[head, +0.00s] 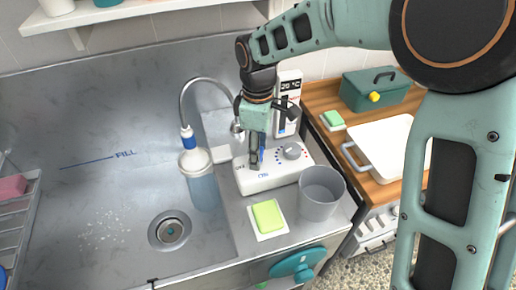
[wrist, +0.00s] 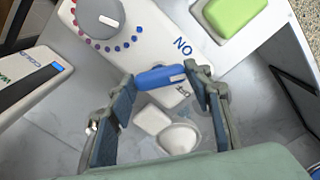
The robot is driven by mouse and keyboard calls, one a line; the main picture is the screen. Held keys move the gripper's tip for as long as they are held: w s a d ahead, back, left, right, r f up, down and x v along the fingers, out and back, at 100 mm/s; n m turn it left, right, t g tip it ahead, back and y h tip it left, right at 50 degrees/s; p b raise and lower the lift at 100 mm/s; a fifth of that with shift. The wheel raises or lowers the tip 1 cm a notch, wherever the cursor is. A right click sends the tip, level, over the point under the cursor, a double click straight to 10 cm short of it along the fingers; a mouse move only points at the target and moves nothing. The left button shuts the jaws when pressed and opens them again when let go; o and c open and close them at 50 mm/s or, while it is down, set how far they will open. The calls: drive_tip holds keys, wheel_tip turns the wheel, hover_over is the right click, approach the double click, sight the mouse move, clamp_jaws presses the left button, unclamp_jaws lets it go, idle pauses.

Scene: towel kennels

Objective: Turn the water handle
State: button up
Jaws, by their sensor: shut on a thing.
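A white control unit (head: 282,178) stands on the metal counter right of the basin. The blue water handle (wrist: 160,77) is on this unit. A blue "ON" label (wrist: 183,46) is printed above its right end in the wrist view, with a partly hidden label below it. The handle's white mark is at its right end. My gripper (wrist: 168,88) is shut on the handle, one finger at each end. In the head view my gripper (head: 257,155) points down at the unit and hides most of the handle.
A grey dial (head: 291,151) with red and blue dots is beside the handle. A grey cup (head: 320,193) and a green sponge (head: 267,215) stand close in front. A curved tap (head: 183,95) and a bottle (head: 201,182) are left. A green box (head: 372,94) is behind right.

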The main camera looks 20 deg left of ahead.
idle(0.4)
drive_tip(key=o, duration=1.2)
drive_tip(key=shift+c, duration=0.2)
wheel_tip(320, 180, up, 12)
